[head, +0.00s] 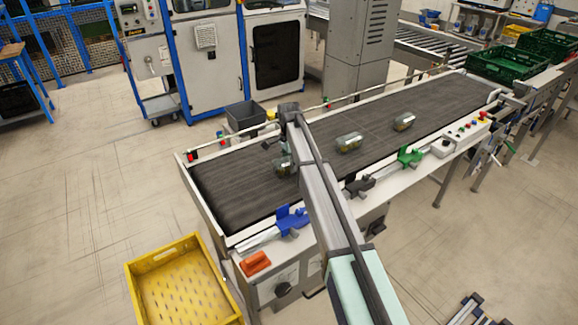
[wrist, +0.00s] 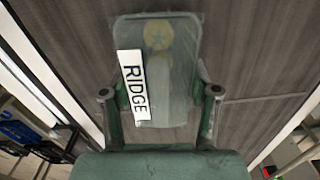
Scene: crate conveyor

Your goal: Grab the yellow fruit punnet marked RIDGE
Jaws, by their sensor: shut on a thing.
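The punnet marked RIDGE (wrist: 165,70) fills the middle of the wrist view. It looks greenish-grey and see-through, with a white RIDGE label on its left side and a round yellow mark with a star near its far end. My gripper (wrist: 161,92) has one finger on each side of it and is shut on it. In the head view the punnet (head: 281,167) shows at the near part of the dark belt, partly hidden by my arm. I cannot tell whether it touches the belt. My gripper is mostly hidden there.
Two other punnets lie farther along the conveyor belt (head: 235,190): one in the middle (head: 348,143) and one beyond it (head: 403,121). Blue, black and green fixtures line the near rail. A yellow crate (head: 228,285) stands on the floor at front left. Green crates (head: 505,62) are at far right.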

